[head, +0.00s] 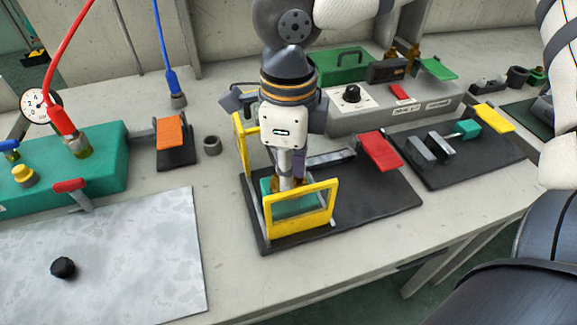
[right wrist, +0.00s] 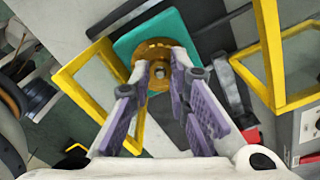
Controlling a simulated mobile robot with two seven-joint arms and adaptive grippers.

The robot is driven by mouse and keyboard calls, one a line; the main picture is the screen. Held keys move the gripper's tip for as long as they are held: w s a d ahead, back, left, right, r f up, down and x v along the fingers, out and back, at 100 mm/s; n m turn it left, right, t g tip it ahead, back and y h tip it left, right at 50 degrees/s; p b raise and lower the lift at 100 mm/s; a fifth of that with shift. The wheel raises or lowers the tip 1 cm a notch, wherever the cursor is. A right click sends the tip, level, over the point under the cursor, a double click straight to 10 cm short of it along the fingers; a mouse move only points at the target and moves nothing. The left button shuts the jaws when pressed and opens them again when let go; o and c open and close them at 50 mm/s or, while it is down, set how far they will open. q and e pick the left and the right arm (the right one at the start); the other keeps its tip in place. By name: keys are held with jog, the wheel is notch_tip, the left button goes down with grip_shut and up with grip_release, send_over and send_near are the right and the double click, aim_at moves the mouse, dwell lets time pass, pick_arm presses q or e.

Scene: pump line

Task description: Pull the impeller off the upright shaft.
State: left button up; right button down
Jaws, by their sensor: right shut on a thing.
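My right gripper (head: 286,184) points straight down between two yellow frames (head: 331,205) on a dark base plate (head: 375,203). In the right wrist view, its purple-padded fingers (right wrist: 160,72) are shut on the brass-coloured impeller (right wrist: 151,49). The round impeller is over a teal block (right wrist: 131,40), which also shows low behind the near yellow frame in the head view (head: 290,207). A small grey round end, seemingly the shaft, shows between the fingertips. In the head view the gripper hides most of the impeller and shaft. My left gripper is not in view.
A red-padded lever (head: 379,152) is on the same plate, right of the frames. A grey control box (head: 390,108) stands behind. To the left are a teal unit (head: 105,163) with hoses and a pale mat (head: 120,260) with a black knob (head: 63,267).

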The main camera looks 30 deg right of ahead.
jog(key=shift+r, duration=0.1)
jog(key=c, duration=2.1)
grip_release()
grip_shut()
jog(key=shift+r, duration=2.1)
